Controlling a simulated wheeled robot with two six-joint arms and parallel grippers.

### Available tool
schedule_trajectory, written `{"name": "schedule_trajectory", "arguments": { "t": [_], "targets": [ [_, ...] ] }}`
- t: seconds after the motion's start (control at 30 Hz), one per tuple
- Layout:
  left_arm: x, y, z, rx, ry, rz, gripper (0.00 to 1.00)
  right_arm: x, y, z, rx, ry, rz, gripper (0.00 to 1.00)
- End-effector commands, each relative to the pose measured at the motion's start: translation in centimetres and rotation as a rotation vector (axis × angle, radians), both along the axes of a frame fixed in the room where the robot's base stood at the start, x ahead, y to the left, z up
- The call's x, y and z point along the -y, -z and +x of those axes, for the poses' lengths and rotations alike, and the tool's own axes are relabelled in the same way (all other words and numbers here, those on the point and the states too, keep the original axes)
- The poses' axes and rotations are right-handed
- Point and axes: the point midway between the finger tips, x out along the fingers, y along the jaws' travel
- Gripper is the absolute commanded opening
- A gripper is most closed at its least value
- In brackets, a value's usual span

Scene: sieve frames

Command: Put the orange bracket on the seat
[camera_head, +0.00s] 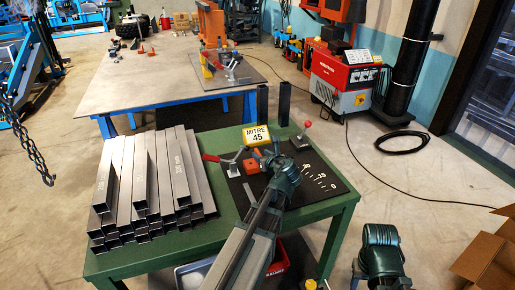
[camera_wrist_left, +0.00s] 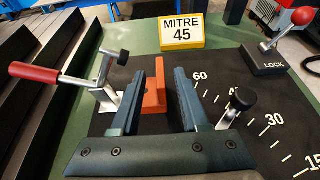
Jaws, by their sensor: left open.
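An orange bracket (camera_wrist_left: 154,97) stands on the black angle-marked plate (camera_wrist_left: 225,72), between the two fingers of my left gripper (camera_wrist_left: 169,66). The fingers are open, with a gap to the bracket visible on the right side; whether the left finger touches it I cannot tell. In the head view the orange bracket (camera_head: 252,165) shows just left of my left gripper (camera_head: 266,155). No separate seat can be made out; part of the plate is hidden behind the gripper. A teal end of my right arm (camera_head: 380,250) shows at the lower right, its fingers not distinguishable.
A red-handled clamp (camera_wrist_left: 60,78) stands left of the fingers, and a red-knobbed LOCK lever (camera_wrist_left: 268,62) at right. A black knob (camera_wrist_left: 243,99) is close to the right finger. A yellow MITRE 45 sign (camera_wrist_left: 182,31) stands behind. Stacked metal tubes (camera_head: 150,185) fill the table's left.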

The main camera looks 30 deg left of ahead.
Motion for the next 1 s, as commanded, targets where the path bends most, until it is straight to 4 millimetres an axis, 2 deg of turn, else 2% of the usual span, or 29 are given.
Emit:
{"name": "schedule_trajectory", "arguments": {
  "t": [0.1, 0.33, 1.0],
  "targets": [
    [1.6, -1.2, -1.6, 0.000, 0.003, 0.001, 0.45, 0.0, -1.2, 0.0, 0.000, 0.000, 0.000, 0.50],
    [3.3, -1.9, -2.8, 0.000, 0.001, 0.000, 0.45, 0.0, -1.9, 0.0, 0.000, 0.000, 0.000, 0.50],
    [3.8, -1.9, -3.1, 0.012, -0.010, -0.023, 0.45, 0.0, -2.1, 0.0, 0.000, 0.000, 0.000, 0.50]
  ]
}}
